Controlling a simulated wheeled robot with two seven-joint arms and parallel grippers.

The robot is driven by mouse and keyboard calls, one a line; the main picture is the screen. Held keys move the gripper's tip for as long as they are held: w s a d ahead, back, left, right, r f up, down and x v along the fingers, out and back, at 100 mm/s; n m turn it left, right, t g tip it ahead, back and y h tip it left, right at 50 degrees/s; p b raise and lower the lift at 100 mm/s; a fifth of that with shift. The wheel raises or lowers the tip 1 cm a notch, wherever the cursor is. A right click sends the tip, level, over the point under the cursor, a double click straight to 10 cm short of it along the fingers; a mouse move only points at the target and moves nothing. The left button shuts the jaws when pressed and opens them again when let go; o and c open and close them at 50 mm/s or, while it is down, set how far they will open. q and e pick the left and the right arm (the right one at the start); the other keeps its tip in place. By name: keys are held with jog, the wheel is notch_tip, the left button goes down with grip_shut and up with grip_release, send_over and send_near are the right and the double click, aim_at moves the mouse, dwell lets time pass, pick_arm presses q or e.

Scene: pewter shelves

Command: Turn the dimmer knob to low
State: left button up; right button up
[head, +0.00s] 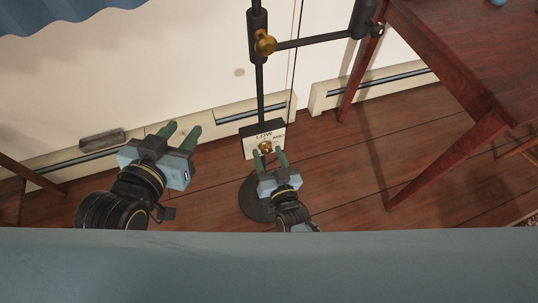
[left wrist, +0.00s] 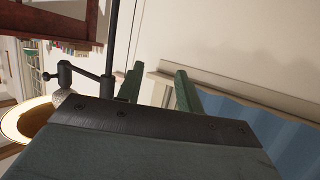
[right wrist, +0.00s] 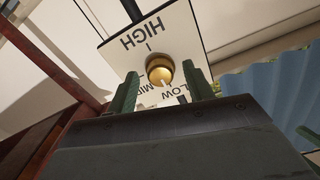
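The brass dimmer knob (head: 265,147) sits on a white plate (head: 249,148) marked LOW and MID, low on a black lamp pole (head: 260,95). In the right wrist view the knob (right wrist: 160,68) shows with HIGH, MID and LOW around it on the plate (right wrist: 185,35). A small pale mark on the knob is too unclear to read as a setting. My right gripper (head: 269,153) is open, its green fingertips either side of the knob with visible gaps; contact cannot be told. My left gripper (head: 182,129) is open and empty, left of the lamp near the wall.
The lamp's round black base (head: 255,202) stands on the wooden floor. A dark red table (head: 465,60) is at right, its leg reaching the floor. Baseboard heaters (head: 365,88) run along the wall. A blue curtain (head: 70,15) hangs at upper left.

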jog(key=shift+s, duration=0.1)
jog(key=shift+s+d, duration=0.1)
jog(key=shift+s, duration=0.1)
pick_arm(q)
jog(key=s+a+f+g+y+p, duration=0.3)
jog(key=s+a+f+g, duration=0.3)
jog(key=s+f+g, duration=0.3)
jog(key=s+g+p, duration=0.1)
jog(key=s, duration=0.2)
jog(key=shift+s+f+n, duration=0.2)
jog(key=shift+f+n, duration=0.1)
jog(key=shift+f, duration=0.05)
pick_arm(e)
jog(key=v, duration=1.2)
jog(key=shift+s, duration=0.4)
jog(key=shift+d, duration=0.1)
